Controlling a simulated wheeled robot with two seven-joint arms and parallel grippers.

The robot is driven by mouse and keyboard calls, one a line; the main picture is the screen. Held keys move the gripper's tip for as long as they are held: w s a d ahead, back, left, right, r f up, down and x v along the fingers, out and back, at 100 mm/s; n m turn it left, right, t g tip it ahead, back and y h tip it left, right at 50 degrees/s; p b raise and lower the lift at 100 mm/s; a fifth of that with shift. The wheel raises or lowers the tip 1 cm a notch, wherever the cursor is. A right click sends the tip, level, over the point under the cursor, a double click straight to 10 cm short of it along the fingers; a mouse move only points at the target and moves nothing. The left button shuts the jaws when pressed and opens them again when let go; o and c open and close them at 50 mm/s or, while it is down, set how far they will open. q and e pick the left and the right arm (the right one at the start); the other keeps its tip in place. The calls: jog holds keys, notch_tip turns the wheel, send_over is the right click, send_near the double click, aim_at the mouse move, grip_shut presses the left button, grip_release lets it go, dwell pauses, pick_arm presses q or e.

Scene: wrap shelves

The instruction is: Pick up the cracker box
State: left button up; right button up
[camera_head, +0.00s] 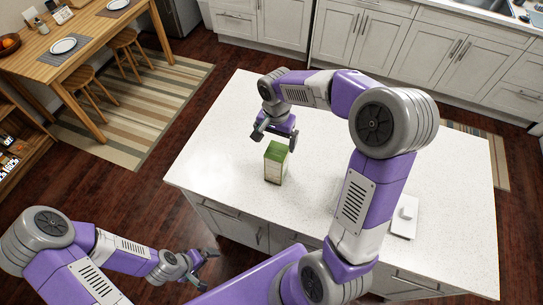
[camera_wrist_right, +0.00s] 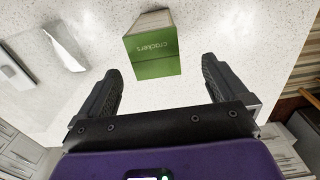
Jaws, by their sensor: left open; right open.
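The cracker box (camera_head: 276,163) is a green and cream carton standing on the white island counter (camera_head: 330,195). In the right wrist view the cracker box (camera_wrist_right: 153,50) shows its green face with the word "crackers", ahead of the fingertips and roughly between their lines. My left gripper (camera_head: 207,268) is open and empty, low beside the counter's front left side.
A white object (camera_head: 405,214) lies on the counter's right part, partly behind my right arm. The counter's left part is clear. A wooden table (camera_head: 88,32) with plates and stools stands at the upper left. Cabinets (camera_head: 370,40) line the back.

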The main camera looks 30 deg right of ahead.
aim_at(277, 151)
jog(key=s+f, duration=0.1)
jog(key=f, duration=0.2)
jog(key=shift+s, duration=0.35)
jog(key=f, duration=0.1)
jog(key=w+f, duration=0.1)
jog(key=shift+f, duration=0.35)
jog(key=shift+s+r, duration=0.1)
jog(key=shift+s, duration=0.05)
jog(key=shift+c, duration=0.8)
jog(key=c, duration=1.4)
